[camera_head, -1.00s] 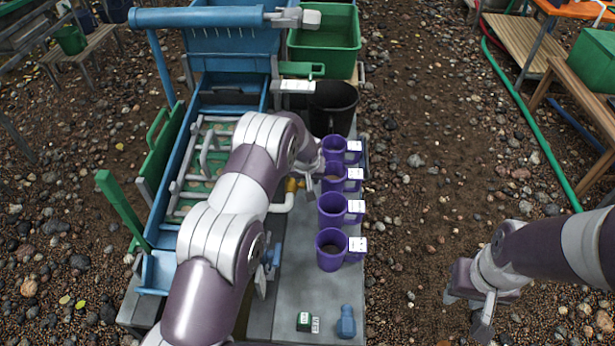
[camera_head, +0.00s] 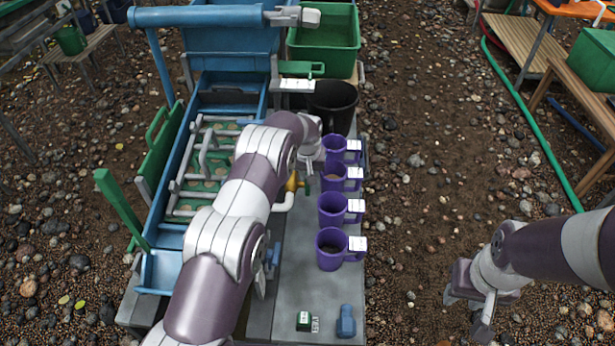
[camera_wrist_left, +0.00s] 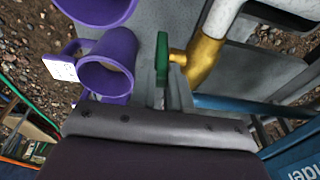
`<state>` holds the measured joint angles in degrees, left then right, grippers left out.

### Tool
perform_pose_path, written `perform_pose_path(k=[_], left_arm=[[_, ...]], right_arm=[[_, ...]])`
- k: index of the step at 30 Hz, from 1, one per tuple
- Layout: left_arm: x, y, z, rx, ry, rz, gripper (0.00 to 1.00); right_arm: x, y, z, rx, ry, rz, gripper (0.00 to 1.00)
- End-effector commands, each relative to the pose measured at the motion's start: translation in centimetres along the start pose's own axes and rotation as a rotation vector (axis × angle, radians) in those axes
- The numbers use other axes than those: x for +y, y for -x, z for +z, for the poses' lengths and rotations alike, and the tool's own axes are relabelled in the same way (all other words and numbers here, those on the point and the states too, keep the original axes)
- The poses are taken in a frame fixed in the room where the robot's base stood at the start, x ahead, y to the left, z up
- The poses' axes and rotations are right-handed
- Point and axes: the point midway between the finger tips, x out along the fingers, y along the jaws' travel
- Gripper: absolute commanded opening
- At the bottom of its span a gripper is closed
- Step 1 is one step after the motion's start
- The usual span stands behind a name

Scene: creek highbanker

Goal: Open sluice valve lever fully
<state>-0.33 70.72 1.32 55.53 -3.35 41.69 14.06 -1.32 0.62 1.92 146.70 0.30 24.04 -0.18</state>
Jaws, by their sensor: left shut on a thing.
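The sluice valve is a brass body (camera_head: 292,181) on a white pipe beside the blue sluice; it also shows in the wrist view (camera_wrist_left: 206,58). Its green lever (camera_wrist_left: 163,62) stands beside the brass body in the wrist view, joined by a short brass stem. My left gripper (camera_head: 308,168) is over the valve, close to the purple mugs. It is shut on the green lever, though the fingertips are mostly hidden. My right gripper (camera_head: 468,308) hangs over the gravel at the right, apart from everything, with its fingers spread.
Several purple mugs (camera_head: 331,209) stand in a row just right of the valve. A black bucket (camera_head: 333,104) and a green tub (camera_head: 326,42) are behind. Open gravel lies to the right.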

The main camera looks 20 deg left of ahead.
Motion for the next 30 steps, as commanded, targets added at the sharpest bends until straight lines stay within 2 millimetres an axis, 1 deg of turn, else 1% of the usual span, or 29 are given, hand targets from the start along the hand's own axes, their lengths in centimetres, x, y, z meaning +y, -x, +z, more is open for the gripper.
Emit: perform_pose_path(k=[5, 6, 8, 9, 17, 20, 23, 30], left_arm=[[0.0, 0.0, 0.0, 0.000, 0.000, -0.001, 0.00], [0.0, 0.0, 0.0, 0.000, 0.000, -0.001, 0.20], [0.0, 0.0, 0.0, 0.000, 0.000, -0.001, 0.40], [0.0, 0.0, 0.0, 0.000, 0.000, -0.001, 0.43], [0.0, 0.1, 0.0, 0.001, 0.000, -0.001, 0.43], [0.0, 0.8, -0.1, 0.003, 0.001, 0.000, 0.43], [0.0, 2.5, -0.1, 0.004, 0.001, 0.000, 0.43], [0.0, 8.5, -0.1, 0.005, 0.001, 0.000, 0.43]], right_arm=[[0.0, 0.1, 0.0, 0.001, 0.000, 0.000, 0.38], [0.0, 0.1, 0.0, 0.001, 0.000, 0.000, 0.38], [0.0, 0.1, 0.0, 0.001, 0.000, 0.000, 0.38], [0.0, 0.1, 0.0, 0.001, 0.000, 0.000, 0.38], [0.0, 0.1, 0.0, 0.001, 0.000, 0.000, 0.38], [0.0, 0.1, 0.0, 0.001, 0.000, 0.000, 0.38], [0.0, 0.1, 0.0, 0.001, 0.000, 0.000, 0.38], [0.0, -0.1, 0.0, 0.001, 0.000, 0.000, 0.38]])
